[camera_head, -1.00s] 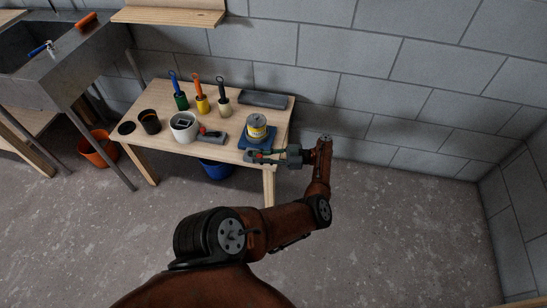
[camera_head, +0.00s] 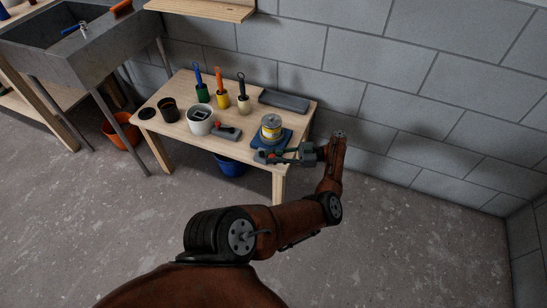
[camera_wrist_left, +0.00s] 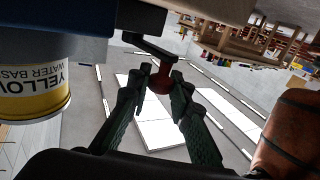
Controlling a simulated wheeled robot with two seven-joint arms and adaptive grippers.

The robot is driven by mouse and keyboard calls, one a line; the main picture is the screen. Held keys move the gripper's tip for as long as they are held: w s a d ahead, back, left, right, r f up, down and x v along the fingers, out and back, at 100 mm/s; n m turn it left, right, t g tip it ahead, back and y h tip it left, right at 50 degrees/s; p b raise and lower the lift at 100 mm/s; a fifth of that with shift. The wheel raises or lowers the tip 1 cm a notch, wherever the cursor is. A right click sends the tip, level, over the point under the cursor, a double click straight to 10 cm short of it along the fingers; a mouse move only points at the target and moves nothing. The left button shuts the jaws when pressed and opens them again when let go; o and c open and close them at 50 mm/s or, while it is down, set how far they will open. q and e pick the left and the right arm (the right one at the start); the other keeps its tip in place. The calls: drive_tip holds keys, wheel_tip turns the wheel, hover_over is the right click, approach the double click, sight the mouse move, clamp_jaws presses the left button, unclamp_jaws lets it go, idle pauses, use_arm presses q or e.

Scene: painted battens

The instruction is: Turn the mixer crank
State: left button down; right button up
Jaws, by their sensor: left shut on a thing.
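The mixer is a blue base (camera_head: 285,140) at the right front of the wooden table, with a yellow-labelled paint can (camera_head: 271,131) on it. A dark crank arm (camera_wrist_left: 148,46) reaches from the mixer to a red knob (camera_wrist_left: 159,82). My left gripper (camera_head: 264,157) is at the front of the mixer; in the left wrist view its green-padded fingers (camera_wrist_left: 158,92) are shut on the red knob. My right gripper is not in view.
A blue bucket (camera_head: 230,165) is below. A sink (camera_head: 70,50) stands left. Floor at right is clear.

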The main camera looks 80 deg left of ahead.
sight(272, 155)
use_arm(q)
drive_tip(key=shift+s+a+r, duration=0.15)
drive_tip(key=shift+a+r, duration=0.15)
drive_tip(key=c, duration=1.9)
unclamp_jaws()
drive_tip(key=shift+f, duration=0.1)
drive_tip(key=shift+c, duration=0.2)
drive_tip(key=shift+o, duration=0.9)
drive_tip(key=shift+d+f, duration=0.1)
drive_tip(key=shift+d, duration=0.1)
wheel_tip(272, 155, up, 10)
drive_tip(key=shift+r, duration=0.1)
